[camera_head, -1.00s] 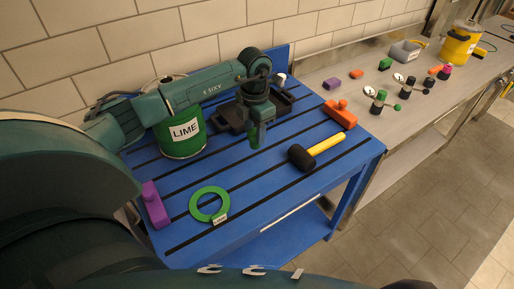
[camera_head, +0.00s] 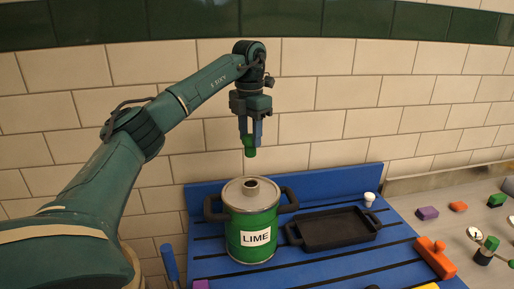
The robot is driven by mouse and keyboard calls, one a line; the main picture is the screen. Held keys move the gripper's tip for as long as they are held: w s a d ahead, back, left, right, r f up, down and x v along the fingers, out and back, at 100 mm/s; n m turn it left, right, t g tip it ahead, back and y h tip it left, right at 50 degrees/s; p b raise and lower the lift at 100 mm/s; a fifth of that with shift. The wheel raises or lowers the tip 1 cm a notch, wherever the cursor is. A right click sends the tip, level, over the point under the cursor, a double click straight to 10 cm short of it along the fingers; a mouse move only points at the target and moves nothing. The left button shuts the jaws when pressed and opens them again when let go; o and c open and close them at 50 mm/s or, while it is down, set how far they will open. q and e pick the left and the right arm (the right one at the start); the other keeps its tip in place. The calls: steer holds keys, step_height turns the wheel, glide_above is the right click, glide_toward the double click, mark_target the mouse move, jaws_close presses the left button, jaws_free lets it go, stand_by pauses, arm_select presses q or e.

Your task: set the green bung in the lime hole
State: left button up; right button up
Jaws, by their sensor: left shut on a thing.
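The green bung (camera_head: 250,150) is held in my left gripper (camera_head: 250,138), which points down and is shut on it. The bung hangs in the air above the lime container (camera_head: 266,216), a green pot with a "LIME" label, a grey lid and two dark handles. The hole (camera_head: 251,184) is a short raised neck in the middle of the lid. The bung is apart from the neck, roughly over it with a clear gap. My right gripper is not in view.
A black tray (camera_head: 293,238) with handles lies right of the pot on the blue slatted bench (camera_head: 407,209). A small white knob-like item (camera_head: 369,199) stands behind it. An orange block (camera_head: 436,258) lies at the right edge. The grey counter (camera_head: 420,184) holds several small items.

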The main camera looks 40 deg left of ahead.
mark_target(250, 152)
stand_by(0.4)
arm_select(q)
steer(key=shift+f+b, duration=1.15)
steer(key=shift+f, duration=1.65)
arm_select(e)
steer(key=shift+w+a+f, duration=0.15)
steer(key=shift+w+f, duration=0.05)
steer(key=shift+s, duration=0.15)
arm_select(q)
steer(key=shift+p, duration=0.5)
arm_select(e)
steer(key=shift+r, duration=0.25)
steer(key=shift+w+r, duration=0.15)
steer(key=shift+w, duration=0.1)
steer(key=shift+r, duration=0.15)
arm_select(q)
steer(key=shift+p, duration=0.45)
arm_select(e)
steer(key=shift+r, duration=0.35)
